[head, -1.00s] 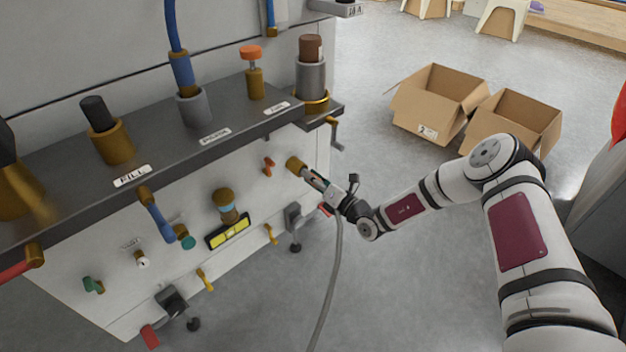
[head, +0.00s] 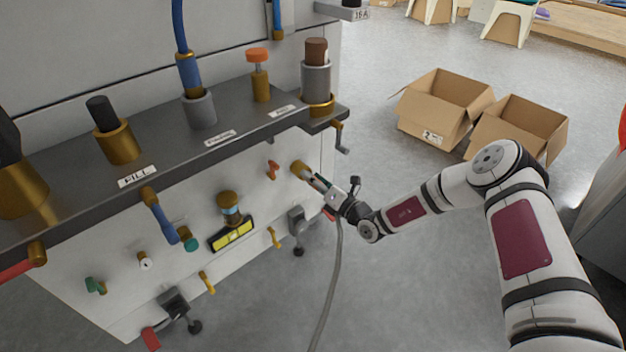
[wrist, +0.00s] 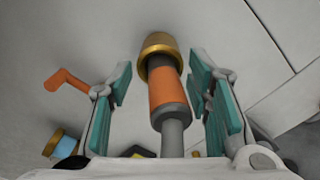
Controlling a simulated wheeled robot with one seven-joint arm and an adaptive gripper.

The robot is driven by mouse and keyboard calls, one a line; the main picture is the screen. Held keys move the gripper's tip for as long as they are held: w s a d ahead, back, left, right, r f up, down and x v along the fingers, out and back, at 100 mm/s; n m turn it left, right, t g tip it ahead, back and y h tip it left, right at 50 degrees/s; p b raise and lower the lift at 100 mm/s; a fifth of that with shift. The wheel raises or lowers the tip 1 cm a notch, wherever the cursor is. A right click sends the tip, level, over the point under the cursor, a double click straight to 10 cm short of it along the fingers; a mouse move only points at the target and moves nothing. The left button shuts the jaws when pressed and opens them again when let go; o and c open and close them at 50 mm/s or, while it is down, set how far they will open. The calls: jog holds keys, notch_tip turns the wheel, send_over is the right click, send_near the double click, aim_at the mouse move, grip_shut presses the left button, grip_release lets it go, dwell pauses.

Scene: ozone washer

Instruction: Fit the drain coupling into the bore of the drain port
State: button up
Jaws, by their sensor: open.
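The drain port (head: 299,168) is a brass-coloured collar on the machine's pale front panel, below the counter's right end. It also shows at the top of the wrist view (wrist: 158,43). The drain coupling (wrist: 168,90) has an orange body and a grey tail. It is lined up with the port, and its dark front end meets the collar's mouth. How deep it sits inside is hidden. My gripper (head: 318,182) is in front of the port. In the wrist view its teal-padded fingers (wrist: 166,95) stand open on both sides of the coupling, with gaps.
A grey hose (head: 335,275) hangs below my gripper to the floor. An orange handle (head: 272,170) is left of the port, and a crank (head: 340,138) is above right. A grey latch (head: 297,228) sits below. Cardboard boxes (head: 440,105) stand on open floor at right.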

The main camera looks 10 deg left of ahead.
jog(key=v, duration=1.1)
jog(key=shift+s+d, duration=0.25)
jog(key=shift+d, duration=0.05)
